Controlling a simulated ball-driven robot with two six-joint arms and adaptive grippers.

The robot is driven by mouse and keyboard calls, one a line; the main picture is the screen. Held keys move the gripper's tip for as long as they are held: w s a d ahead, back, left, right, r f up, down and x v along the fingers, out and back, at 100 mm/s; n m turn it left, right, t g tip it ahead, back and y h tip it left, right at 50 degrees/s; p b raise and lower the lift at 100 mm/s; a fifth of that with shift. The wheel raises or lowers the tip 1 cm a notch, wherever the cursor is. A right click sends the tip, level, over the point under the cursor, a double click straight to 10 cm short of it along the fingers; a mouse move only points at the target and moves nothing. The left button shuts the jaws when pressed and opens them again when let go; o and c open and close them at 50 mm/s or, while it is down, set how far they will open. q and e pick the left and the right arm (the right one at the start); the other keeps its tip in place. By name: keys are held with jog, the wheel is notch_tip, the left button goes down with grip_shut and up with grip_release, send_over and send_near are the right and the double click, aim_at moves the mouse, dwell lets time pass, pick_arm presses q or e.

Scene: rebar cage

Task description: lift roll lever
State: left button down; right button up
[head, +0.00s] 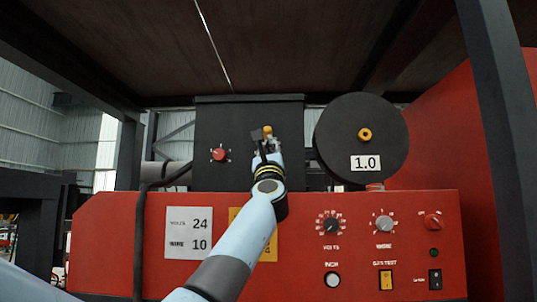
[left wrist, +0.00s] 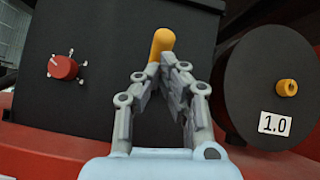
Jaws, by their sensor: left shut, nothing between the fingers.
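The roll lever shows as a short orange-yellow handle (head: 267,130) in front of the black box above the red machine. In the left wrist view the handle (left wrist: 162,43) stands out just beyond my fingertips, roughly upright. My left gripper (head: 264,146) reaches up to the box from below. Its fingers (left wrist: 163,68) come together at the tips, shut and empty, just below the handle. I cannot tell whether the tips touch the handle. The lower part of the lever is hidden behind the fingers. My right gripper is not in view.
A red knob (head: 219,154) sits on the black box (head: 245,110) left of my gripper. A black spool (head: 345,145) marked 1.0 stands close on the right. The red panel (head: 300,215) with dials lies below. A dark post (head: 500,140) stands at the far right.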

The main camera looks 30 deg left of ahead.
pick_arm(q)
jog(key=shift+r, duration=0.6)
dwell(0.3)
